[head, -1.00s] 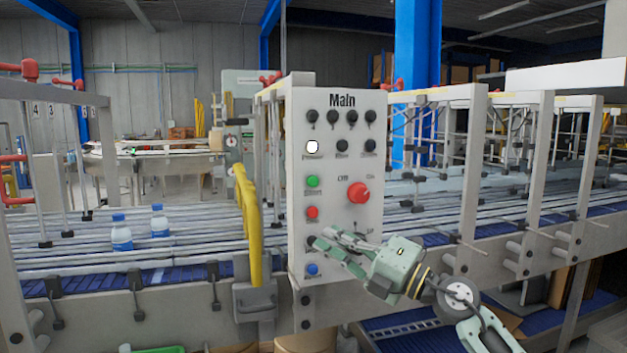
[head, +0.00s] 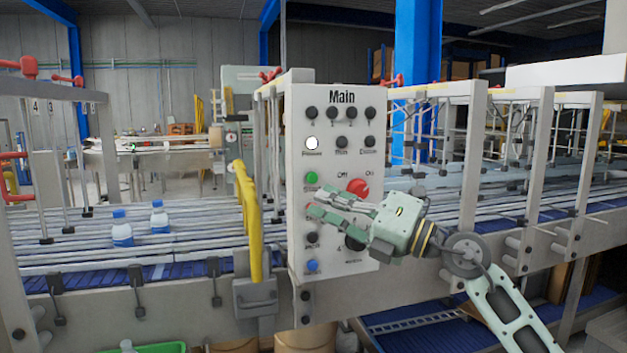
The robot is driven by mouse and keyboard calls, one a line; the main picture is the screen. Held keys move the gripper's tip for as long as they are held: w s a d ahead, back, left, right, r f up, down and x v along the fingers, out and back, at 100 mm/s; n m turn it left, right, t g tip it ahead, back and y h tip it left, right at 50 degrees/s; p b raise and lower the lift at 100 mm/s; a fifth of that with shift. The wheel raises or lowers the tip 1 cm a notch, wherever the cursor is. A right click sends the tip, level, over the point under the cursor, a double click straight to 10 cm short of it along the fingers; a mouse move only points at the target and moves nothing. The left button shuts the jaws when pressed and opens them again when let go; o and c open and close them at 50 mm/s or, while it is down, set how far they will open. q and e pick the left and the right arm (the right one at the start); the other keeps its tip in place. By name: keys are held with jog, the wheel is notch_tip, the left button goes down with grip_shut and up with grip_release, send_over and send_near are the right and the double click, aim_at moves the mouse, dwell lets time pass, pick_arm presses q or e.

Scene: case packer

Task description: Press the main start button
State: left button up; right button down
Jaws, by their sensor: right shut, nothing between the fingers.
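The white control panel (head: 330,125) headed "Main" stands in the middle of the view. On its left column is a green button (head: 311,178), whose small label is hard to read. A lit white button (head: 311,142) is above it, and a blue button (head: 311,266) is at the bottom. A large red rotary knob (head: 358,186) is at the right, partly covered by my gripper. My left gripper is not in view.
A yellow guard bar (head: 247,220) stands just left of the panel. Two bottles (head: 122,228) stand on the conveyor to the left. Grey frame posts (head: 471,165) rise to the right. Several black buttons (head: 341,142) sit near the panel's top.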

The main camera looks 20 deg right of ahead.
aim_at(312, 178)
jog(key=w, duration=0.7)
jog(key=shift+a, duration=0.2)
dwell(1.0)
jog(key=shift+w, duration=0.25)
jog(key=shift+w, duration=0.25)
